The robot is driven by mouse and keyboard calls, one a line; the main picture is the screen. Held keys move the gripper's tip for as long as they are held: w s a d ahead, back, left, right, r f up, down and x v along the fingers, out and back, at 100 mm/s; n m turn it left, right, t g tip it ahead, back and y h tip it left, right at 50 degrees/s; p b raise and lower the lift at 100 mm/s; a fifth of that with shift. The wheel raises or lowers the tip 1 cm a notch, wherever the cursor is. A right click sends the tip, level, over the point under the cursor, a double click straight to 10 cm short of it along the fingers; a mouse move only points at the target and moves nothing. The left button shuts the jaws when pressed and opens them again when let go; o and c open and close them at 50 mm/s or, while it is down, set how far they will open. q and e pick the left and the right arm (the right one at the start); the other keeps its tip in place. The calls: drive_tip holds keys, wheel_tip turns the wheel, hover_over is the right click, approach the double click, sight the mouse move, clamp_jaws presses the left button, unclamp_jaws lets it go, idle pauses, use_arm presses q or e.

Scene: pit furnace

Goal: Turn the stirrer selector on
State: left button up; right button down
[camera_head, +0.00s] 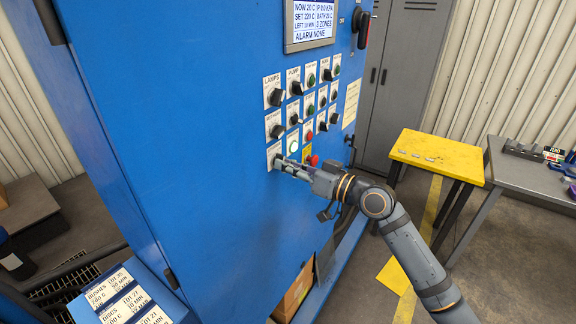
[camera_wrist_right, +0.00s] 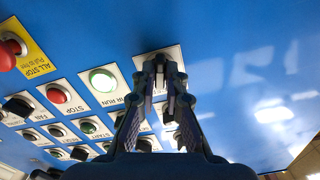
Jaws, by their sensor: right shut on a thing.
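The blue control cabinet (camera_head: 200,150) carries rows of selectors and buttons on white plates. My right gripper (camera_head: 280,163) is at the lowest plate of the left column (camera_head: 273,151). In the wrist view its fingers (camera_wrist_right: 165,80) are closed together over a selector on that white plate (camera_wrist_right: 176,56). The fingers hide most of this selector, and its label and knob angle cannot be read. I cannot confirm from the lettering that it is the stirrer selector. My left gripper is not in view.
A lit pale-green button (camera_wrist_right: 103,79) sits beside the gripped selector. The red all-stop button (camera_wrist_right: 9,52) is on a yellow plate farther along. Black selectors (camera_head: 277,97) stand above. A display (camera_head: 311,20) tops the panel. A yellow table (camera_head: 437,152) stands at right.

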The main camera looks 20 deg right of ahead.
drive_tip(key=m, duration=0.2)
drive_tip(key=shift+m, duration=0.4)
drive_tip(key=c, duration=1.4)
unclamp_jaws()
